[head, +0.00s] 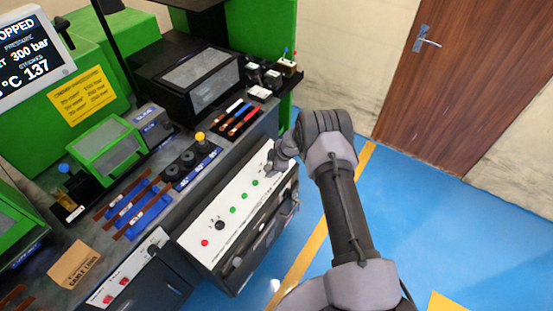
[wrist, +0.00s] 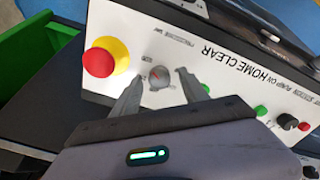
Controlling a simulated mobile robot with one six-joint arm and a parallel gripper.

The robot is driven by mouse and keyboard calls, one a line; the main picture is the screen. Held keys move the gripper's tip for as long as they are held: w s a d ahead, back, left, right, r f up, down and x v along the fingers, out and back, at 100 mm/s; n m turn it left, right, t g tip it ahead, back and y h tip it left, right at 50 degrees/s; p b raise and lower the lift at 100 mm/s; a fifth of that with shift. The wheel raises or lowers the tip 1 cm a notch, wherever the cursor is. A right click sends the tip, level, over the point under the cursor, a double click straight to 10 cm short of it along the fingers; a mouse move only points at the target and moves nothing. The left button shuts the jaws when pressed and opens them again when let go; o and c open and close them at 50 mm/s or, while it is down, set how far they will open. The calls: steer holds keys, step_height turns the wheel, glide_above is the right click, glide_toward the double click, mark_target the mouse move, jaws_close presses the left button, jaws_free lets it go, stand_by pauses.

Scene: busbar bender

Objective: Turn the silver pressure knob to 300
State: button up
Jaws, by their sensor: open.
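The silver pressure knob (wrist: 160,77) is on the white control panel (wrist: 215,60), beside the yellow-and-red emergency button. A small mark shows on its face. My gripper (wrist: 160,74) is open, with one finger on each side of the knob; I cannot tell whether either finger touches it. In the head view my gripper (head: 279,157) is at the far end of the control panel (head: 222,207) and the knob is hidden behind it. The display (head: 30,52) at the left shows "300 bar" under the word pressure, and part of a word ending in "OPPED".
The emergency button (wrist: 105,57) stands close to the left finger. Green buttons (wrist: 261,111), a black knob (wrist: 287,122) and a red button (wrist: 309,173) lie to the right. Busbar tooling covers the bench (head: 125,240). The blue floor (head: 420,200) is clear.

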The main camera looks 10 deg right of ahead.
steer(key=p+v, duration=0.5)
steer(key=v, duration=1.1)
steer(key=shift+r+p, duration=0.15)
steer(key=shift+p, duration=0.2)
steer(key=w+d+r+m+t+h+b, duration=0.1)
steer(key=w+d+r+m+t+h, duration=0.15)
steer(key=r, duration=0.85)
steer(key=w+d+r+m+t+h+b, duration=0.1)
steer(key=w+r+m+t+h, duration=0.2)
steer(key=r, duration=0.9)
steer(key=s+d+r+m, duration=0.1)
steer(key=s+r+m, duration=0.45)
steer(key=r, duration=0.25)
steer(key=s+a+r+m+g+h+b, duration=0.1)
steer(key=s+r+m, duration=0.15)
steer(key=s, duration=0.55)
steer(key=s+a+r+m+g+b, duration=0.1)
steer(key=s+r+m, duration=0.15)
steer(key=s, duration=0.65)
steer(key=s+a+f+m+g+y, duration=0.1)
steer(key=s+a+f+y, duration=0.1)
steer(key=s+a, duration=0.4)
steer(key=s+a+f+m+y+b, duration=0.1)
steer(key=s+a+f+m+y, duration=0.1)
steer(key=s+a, duration=0.4)
steer(key=s+y, duration=0.1)
steer(key=s, duration=0.4)
steer(key=shift+s+m+g, duration=0.3)
steer(key=shift+s+g, duration=0.05)
steer(key=shift+s, duration=0.05)
